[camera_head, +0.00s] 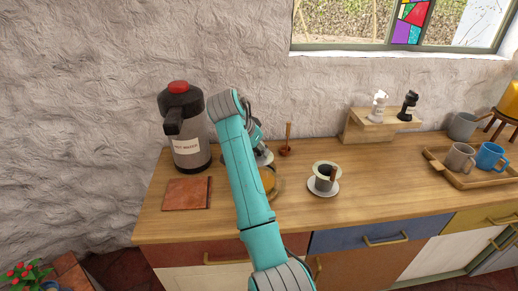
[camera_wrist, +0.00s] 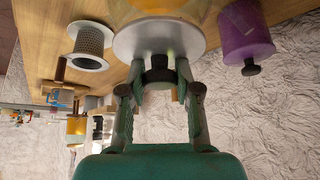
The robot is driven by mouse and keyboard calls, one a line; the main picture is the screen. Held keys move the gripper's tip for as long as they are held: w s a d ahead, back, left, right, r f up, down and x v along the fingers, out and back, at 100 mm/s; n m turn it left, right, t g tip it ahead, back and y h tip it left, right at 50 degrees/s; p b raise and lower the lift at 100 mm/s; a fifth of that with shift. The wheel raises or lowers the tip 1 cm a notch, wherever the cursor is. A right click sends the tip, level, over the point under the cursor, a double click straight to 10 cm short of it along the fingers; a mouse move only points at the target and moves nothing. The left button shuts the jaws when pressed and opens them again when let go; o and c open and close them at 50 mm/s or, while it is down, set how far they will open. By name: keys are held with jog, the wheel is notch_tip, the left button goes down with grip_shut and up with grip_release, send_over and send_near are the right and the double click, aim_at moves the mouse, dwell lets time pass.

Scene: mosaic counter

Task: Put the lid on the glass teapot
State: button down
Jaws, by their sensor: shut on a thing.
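My gripper (camera_wrist: 160,82) is shut on the dark knob of the lid (camera_wrist: 135,44), a round grey disc. In the wrist view the lid overlaps the glass teapot (camera_wrist: 172,6), which holds amber liquid. I cannot tell whether the lid touches the teapot's rim. In the head view my arm covers most of the teapot (camera_head: 269,180); only its amber right side shows, on the wooden counter. The lid's grey edge (camera_head: 265,159) shows just right of my arm, above the amber part. My fingertips are hidden there.
Left of my arm stand a hot water dispenser (camera_head: 188,140) and a terracotta tile (camera_head: 187,193). A dripper cup (camera_head: 323,178) on a saucer stands right. A purple canister (camera_wrist: 240,30) shows in the wrist view. A tray (camera_head: 466,176) with mugs is far right. Front-right counter is clear.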

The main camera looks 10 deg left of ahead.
jog(key=shift+f, duration=0.45)
dwell(0.7)
jog(key=shift+c, duration=1.2)
grip_release()
jog(key=shift+r, duration=0.1)
jog(key=shift+r, duration=3.4)
